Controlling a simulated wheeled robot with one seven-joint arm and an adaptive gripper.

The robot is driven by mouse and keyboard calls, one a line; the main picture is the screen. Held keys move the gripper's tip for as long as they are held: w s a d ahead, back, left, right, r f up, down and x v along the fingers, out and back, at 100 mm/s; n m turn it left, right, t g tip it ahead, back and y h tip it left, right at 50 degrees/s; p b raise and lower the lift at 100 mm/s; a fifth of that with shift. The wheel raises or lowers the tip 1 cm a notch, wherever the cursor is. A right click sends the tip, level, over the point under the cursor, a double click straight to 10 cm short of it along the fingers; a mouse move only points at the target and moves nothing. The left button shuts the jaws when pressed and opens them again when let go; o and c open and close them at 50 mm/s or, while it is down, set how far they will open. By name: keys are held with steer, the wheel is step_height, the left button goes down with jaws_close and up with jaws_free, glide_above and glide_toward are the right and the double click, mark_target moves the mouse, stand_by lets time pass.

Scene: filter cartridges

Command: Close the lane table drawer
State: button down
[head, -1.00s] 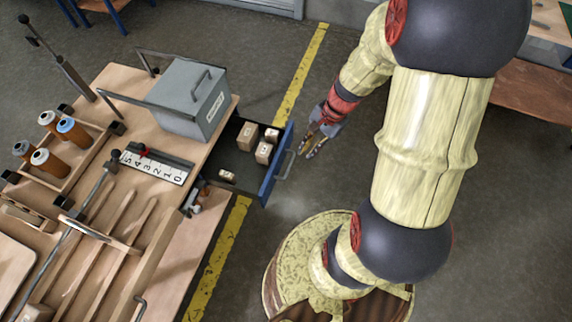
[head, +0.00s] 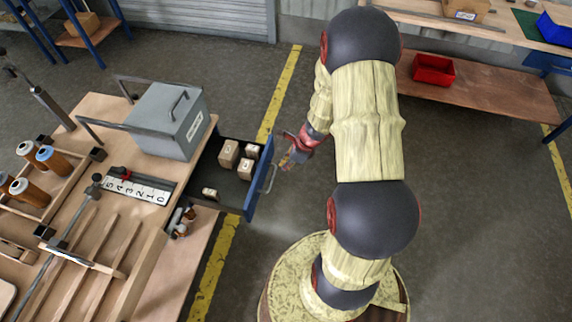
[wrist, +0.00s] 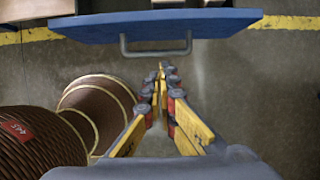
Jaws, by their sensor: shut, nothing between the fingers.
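The lane table drawer (head: 258,190) is pulled out from the right side of the wooden lane table (head: 150,262). It has a blue front with a grey bar handle (head: 272,178), and several small boxes lie inside. In the wrist view the blue drawer front (wrist: 160,25) runs across the top with its handle (wrist: 156,51) below it. My gripper (head: 290,158) is just right of the drawer front in the head view. In the wrist view my gripper (wrist: 160,72) is shut and empty, its tips near the handle; whether they touch it I cannot tell.
A grey box (head: 168,120) with a handle stands on the table above the drawer. Brown bottles (head: 52,160) stand in a rack at left. A yellow floor line (head: 279,95) passes by the drawer. Open floor lies to the right, with a red bin (head: 433,69) on a far shelf.

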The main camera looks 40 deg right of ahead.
steer(key=b, duration=0.2)
glide_above(273, 177)
steer(key=s+d, duration=0.2)
steer(key=s, duration=0.1)
step_height(273, 177, down, 5)
steer(key=w+a, duration=0.2)
steer(key=w, duration=0.1)
steer(key=shift+f, duration=0.15)
steer(key=shift+w+a+b, duration=0.2)
steer(key=shift+w+b, duration=0.1)
steer(key=shift+w, duration=0.05)
steer(key=w+a+p, duration=0.9)
steer(key=w+a, duration=0.6)
steer(key=w, duration=0.4)
steer(key=shift+w, duration=0.25)
steer(key=shift+a, duration=0.1)
